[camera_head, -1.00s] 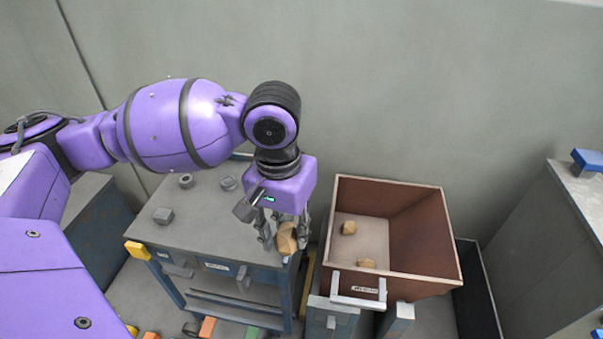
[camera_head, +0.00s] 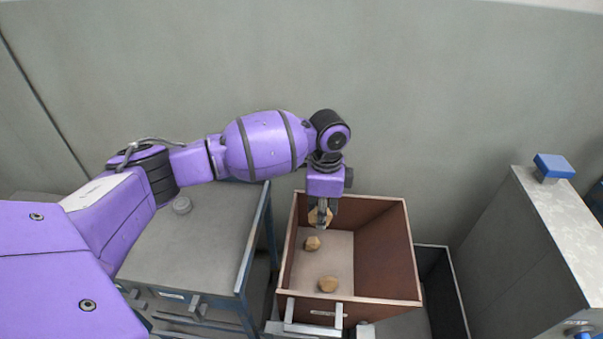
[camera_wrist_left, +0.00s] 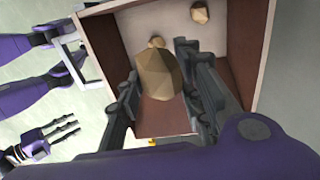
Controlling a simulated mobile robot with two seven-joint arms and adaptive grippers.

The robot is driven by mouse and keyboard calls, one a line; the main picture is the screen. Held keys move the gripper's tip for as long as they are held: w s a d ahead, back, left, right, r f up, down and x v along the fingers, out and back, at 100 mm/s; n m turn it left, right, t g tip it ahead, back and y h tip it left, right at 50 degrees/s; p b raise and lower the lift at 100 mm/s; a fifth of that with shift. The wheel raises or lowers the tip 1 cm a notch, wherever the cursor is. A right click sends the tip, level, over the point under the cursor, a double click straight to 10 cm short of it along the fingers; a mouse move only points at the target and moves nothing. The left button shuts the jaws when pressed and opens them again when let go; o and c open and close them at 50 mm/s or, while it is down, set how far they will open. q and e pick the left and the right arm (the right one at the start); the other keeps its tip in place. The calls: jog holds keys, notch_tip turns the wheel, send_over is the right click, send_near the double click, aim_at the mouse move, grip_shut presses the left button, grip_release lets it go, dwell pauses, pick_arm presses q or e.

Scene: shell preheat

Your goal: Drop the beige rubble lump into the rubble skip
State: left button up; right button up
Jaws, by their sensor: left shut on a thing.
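My left gripper (camera_head: 321,213) is shut on the beige rubble lump (camera_head: 320,218), a faceted tan stone. In the left wrist view the lump (camera_wrist_left: 158,74) shows large between the two dark fingers. The rubble skip (camera_head: 405,299) is an open brown box with a pale floor. The gripper and lump are over its back left part, within the rim as seen from the head. How high the lump hangs above the floor is hard to tell. A dark-fingered hand, seemingly my right gripper (camera_wrist_left: 60,140), shows small at the lower left of the wrist view.
Two other tan lumps (camera_head: 312,243) (camera_head: 328,285) lie on the skip floor. A grey-topped workbench (camera_head: 195,240) stands to the left. A dark open bin (camera_head: 447,290) stands right of the skip, then a tall grey cabinet (camera_head: 550,240) with a blue knob.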

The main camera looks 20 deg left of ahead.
pick_arm(q)
jog(key=f+m, duration=0.1)
jog(key=w+f+m, duration=0.2)
jog(key=m, duration=0.1)
jog(key=shift+a+f, duration=0.15)
jog(key=shift+f, duration=0.2)
notch_tip(320, 180, down, 7)
jog(key=m+b, duration=0.1)
jog(key=b, duration=0.1)
jog(key=shift+w+m, duration=0.15)
jog(key=shift+m, duration=0.15)
pick_arm(e)
jog(key=shift+d+f, duration=0.5)
jog(key=shift+f, duration=0.3)
pick_arm(q)
jog(key=shift+a, duration=0.1)
pick_arm(e)
jog(key=shift+w, duration=0.1)
pick_arm(q)
jog(key=o, duration=1.3)
pick_arm(e)
jog(key=shift+a+r, duration=0.1)
pick_arm(q)
jog(key=shift+r, duration=0.1)
jog(key=r, duration=1.2)
jog(key=shift+w, duration=0.3)
